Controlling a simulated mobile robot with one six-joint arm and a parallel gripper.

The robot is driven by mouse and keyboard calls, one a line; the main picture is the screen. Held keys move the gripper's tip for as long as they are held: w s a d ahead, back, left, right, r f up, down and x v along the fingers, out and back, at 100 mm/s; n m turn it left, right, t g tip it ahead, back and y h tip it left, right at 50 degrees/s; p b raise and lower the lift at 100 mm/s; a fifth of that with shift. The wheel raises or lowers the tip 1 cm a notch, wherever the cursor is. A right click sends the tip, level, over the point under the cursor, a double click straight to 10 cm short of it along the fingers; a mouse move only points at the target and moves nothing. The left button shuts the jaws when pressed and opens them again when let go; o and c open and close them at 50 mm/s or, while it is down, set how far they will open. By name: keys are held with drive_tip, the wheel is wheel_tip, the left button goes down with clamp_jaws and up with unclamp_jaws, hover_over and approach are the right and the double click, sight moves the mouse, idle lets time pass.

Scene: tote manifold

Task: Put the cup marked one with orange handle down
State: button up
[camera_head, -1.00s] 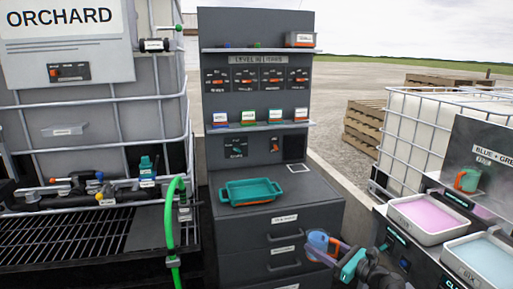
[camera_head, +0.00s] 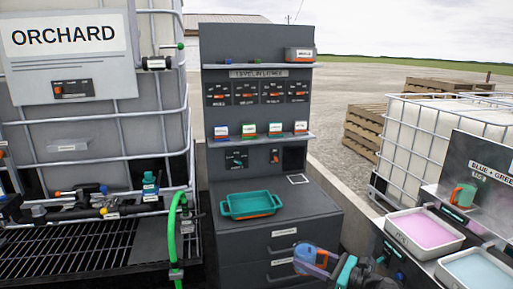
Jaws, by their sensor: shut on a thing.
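A blue cup with orange on it (camera_head: 305,252) is at the bottom centre of the head view, in front of the drawer fronts of the dark cabinet. My gripper (camera_head: 319,264) is shut on this cup and holds it in the air. The marking on the cup is too small to read. The jaws are partly hidden by the cup and by my own wrist. A teal cup with an orange handle (camera_head: 464,195) stands at the right, behind the pink tray.
A teal tray (camera_head: 251,205) rests on the dark cabinet top (camera_head: 312,208), with bare room to its right. At the right are a tray of pink liquid (camera_head: 455,247) and a tray of blue liquid (camera_head: 505,285). A green hose (camera_head: 173,225) hangs at the left.

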wheel_tip(320, 180, up, 12)
drive_tip(key=p, duration=1.1)
drive_tip(key=shift+r, duration=0.2)
drive_tip(key=shift+f, duration=0.1)
wheel_tip(320, 180, down, 5)
drive_tip(key=b, duration=0.4)
drive_tip(key=shift+b, duration=0.35)
drive_tip(key=shift+a, duration=0.1)
